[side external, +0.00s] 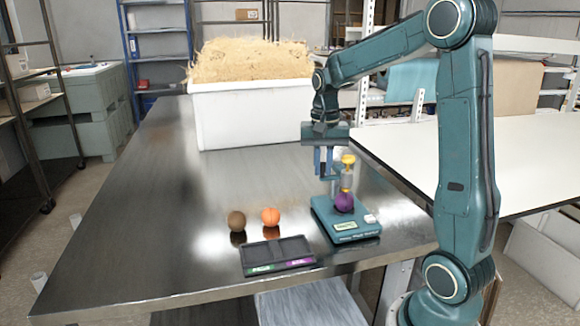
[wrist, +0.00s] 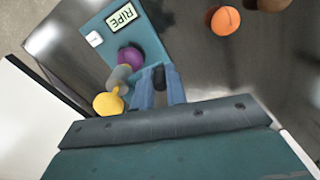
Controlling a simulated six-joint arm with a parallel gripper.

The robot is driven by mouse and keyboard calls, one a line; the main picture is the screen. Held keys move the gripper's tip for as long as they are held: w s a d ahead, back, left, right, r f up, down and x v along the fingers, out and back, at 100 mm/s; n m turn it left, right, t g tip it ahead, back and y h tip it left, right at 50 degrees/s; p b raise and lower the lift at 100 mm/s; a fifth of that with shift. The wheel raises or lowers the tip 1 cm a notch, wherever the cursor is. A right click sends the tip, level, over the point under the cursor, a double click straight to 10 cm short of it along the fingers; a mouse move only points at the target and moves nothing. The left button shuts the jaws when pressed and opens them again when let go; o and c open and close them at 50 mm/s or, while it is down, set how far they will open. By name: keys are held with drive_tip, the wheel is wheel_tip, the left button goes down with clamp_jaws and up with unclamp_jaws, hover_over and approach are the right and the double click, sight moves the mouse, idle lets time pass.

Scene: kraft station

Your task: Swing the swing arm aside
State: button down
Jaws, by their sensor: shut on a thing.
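A teal device (side external: 330,228) with a small display stands near the table's front right; in the wrist view its display (wrist: 121,18) reads "RIPE". A purple ball (side external: 344,203) rests on it and also shows in the wrist view (wrist: 130,58). Beside the ball is the swing arm's grey and gold upright part (side external: 346,181), topped by a yellow knob (side external: 348,159); the knob also shows in the wrist view (wrist: 108,104). My gripper (side external: 325,174) is left of the knob, its blue fingers (wrist: 160,76) shut on a small dark piece, seemingly of the swing arm. The grip is partly hidden.
An orange ball (side external: 270,216) and a brown ball (side external: 237,221) sit left of the device. A white bin (side external: 250,115) of straw-like filling stands at the back. The table's left side is clear.

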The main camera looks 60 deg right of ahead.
drive_tip(key=w+d+m, duration=0.9)
drive_tip(key=m, duration=0.9)
drive_tip(key=shift+d+r, duration=0.15)
idle(0.6)
drive_tip(key=c, duration=1.4)
unclamp_jaws()
wheel_tip(320, 180, up, 14)
drive_tip(key=shift+s, duration=0.1)
